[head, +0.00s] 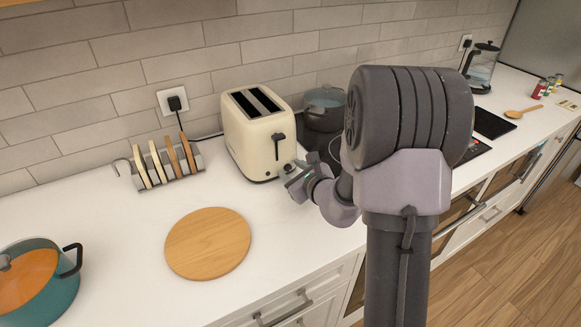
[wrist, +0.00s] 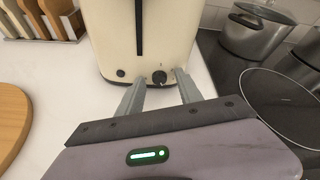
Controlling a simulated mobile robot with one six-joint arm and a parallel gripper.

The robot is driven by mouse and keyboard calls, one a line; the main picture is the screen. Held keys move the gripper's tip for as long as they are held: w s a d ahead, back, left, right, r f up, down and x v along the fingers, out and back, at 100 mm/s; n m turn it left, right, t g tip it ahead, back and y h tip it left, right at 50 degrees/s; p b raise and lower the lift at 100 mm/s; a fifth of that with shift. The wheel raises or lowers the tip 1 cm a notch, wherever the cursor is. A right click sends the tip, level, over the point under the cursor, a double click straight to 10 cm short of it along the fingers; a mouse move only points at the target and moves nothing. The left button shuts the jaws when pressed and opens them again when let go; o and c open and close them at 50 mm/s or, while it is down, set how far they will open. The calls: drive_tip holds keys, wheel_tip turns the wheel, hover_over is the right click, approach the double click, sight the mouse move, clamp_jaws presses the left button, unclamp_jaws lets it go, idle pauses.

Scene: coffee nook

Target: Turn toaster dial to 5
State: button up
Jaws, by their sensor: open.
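The cream toaster (head: 256,134) stands on the white counter against the tiled wall, its lever and controls on the end facing me. In the wrist view the toaster (wrist: 112,40) fills the top middle. Its dark round dial (wrist: 159,77) sits low on that end, with a small black button (wrist: 121,73) to its left. My gripper (head: 290,175) is at the toaster's lower front in the head view. In the wrist view my gripper (wrist: 158,78) is open, with one finger on each side of the dial. I cannot tell whether the fingers touch it. The dial's numbers are not readable.
A round wooden board (head: 208,243) lies in front, and a teal pot (head: 45,283) is at the lower left. A grey pot (head: 324,108) stands behind on the dark hob (wrist: 240,85).

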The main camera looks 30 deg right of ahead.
drive_tip(key=shift+s+a, duration=0.1)
drive_tip(key=shift+c, duration=1.1)
clamp_jaws()
drive_tip(key=shift+r+p, duration=0.1)
drive_tip(key=shift+p, duration=0.35)
drive_tip(key=shift+r+m+y+p, duration=0.1)
drive_tip(key=shift+m+y+p, duration=0.3)
drive_tip(key=shift+m+p, duration=0.25)
drive_tip(key=shift+d+m+y+p, duration=0.3)
drive_tip(key=shift+m+y+p, duration=0.3)
drive_tip(key=shift+m+p, duration=0.45)
drive_tip(key=m+y+p, duration=0.2)
drive_tip(key=m+p, duration=0.1)
drive_tip(key=shift+d+f, duration=0.15)
drive_tip(key=shift+f, duration=0.1)
drive_tip(key=shift+t, duration=0.3)
